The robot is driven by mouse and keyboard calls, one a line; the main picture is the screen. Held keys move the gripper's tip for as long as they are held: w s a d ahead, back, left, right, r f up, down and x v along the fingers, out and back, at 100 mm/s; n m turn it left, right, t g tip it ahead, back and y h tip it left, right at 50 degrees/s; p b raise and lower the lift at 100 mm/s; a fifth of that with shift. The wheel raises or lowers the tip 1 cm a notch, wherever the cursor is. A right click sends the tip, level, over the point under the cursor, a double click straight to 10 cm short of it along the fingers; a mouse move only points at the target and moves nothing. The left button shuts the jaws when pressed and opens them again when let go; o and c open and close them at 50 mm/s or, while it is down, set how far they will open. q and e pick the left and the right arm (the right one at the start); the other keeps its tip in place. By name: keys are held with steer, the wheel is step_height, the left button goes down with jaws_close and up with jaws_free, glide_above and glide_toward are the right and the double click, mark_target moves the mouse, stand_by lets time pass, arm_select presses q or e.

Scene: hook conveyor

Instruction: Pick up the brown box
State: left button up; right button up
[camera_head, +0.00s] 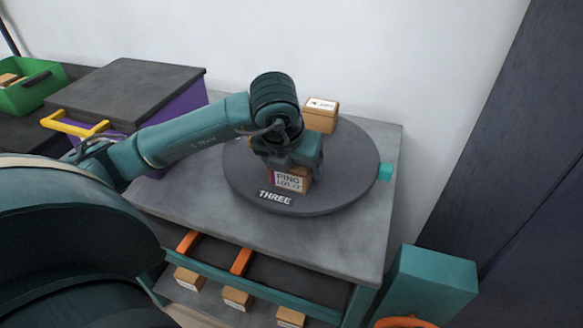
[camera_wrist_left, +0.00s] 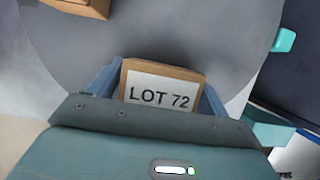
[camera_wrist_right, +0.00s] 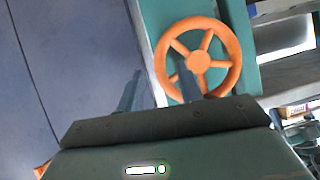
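A brown box (camera_head: 291,178) with a white printed label stands on the dark round turntable (camera_head: 340,185), just behind its THREE mark. My left gripper (camera_head: 290,155) is over this box from above. In the left wrist view the box (camera_wrist_left: 162,88) reads LOT 72 and sits between the two fingers, one close along each side; I cannot tell whether they press on it. The gripper hides part of the box in the head view. A second brown box (camera_head: 321,115) stands farther back on the turntable. My right gripper (camera_wrist_right: 158,75) is empty, fingers apart, near an orange handwheel (camera_wrist_right: 200,60).
The turntable sits on a grey table (camera_head: 200,205) with a teal tab (camera_head: 385,172) at its right. A purple bin with a dark lid (camera_head: 130,85) and a green crate (camera_head: 35,95) stand left. Several boxes lie on a lower shelf. A teal post (camera_head: 430,280) stands front right.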

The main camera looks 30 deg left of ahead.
arm_select(q)
steer(key=c, duration=0.7)
steer(key=shift+c, duration=0.2)
steer(key=shift+r, duration=0.15)
